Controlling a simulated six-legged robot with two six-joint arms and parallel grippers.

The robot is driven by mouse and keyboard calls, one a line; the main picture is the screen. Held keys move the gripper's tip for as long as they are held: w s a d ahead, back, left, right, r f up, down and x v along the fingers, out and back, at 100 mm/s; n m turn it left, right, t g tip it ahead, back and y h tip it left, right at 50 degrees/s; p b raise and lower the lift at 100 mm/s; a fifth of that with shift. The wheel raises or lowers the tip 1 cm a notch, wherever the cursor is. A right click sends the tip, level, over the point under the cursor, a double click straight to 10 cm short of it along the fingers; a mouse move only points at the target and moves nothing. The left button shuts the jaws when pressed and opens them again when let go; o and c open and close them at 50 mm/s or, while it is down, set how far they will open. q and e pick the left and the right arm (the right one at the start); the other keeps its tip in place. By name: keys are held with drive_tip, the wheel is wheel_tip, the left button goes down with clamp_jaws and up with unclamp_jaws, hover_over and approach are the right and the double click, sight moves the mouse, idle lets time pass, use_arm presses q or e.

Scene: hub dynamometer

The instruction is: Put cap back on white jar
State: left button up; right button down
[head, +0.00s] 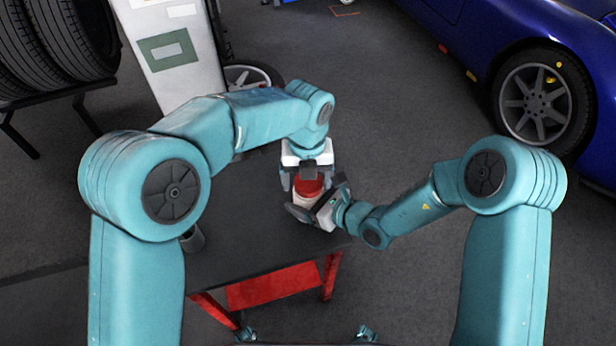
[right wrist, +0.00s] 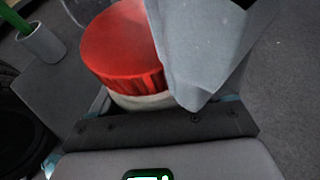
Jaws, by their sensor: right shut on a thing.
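The white jar (head: 302,203) stands above the dark table top, with the red cap (head: 308,187) at its mouth. The right wrist view shows the cap (right wrist: 120,45) over a pale strip of the jar (right wrist: 140,101); I cannot tell whether it is seated. My right gripper (head: 316,213) is shut on the jar from the right. My left gripper (head: 307,181) points down over the cap, its fingers spread on either side. One grey finger (right wrist: 195,50) hides the cap's right edge in the right wrist view.
The dark table (head: 240,255) has a red frame (head: 275,286) and is mostly bare at the front. A grey cup (head: 193,239) stands near its left side; it also shows in the right wrist view (right wrist: 42,44). Tyres (head: 50,40) and a blue car (head: 470,35) stand beyond.

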use_arm(q)
drive_tip(key=shift+d+r, duration=0.2)
drive_tip(key=shift+r, duration=2.15)
drive_tip(key=shift+c, duration=0.4)
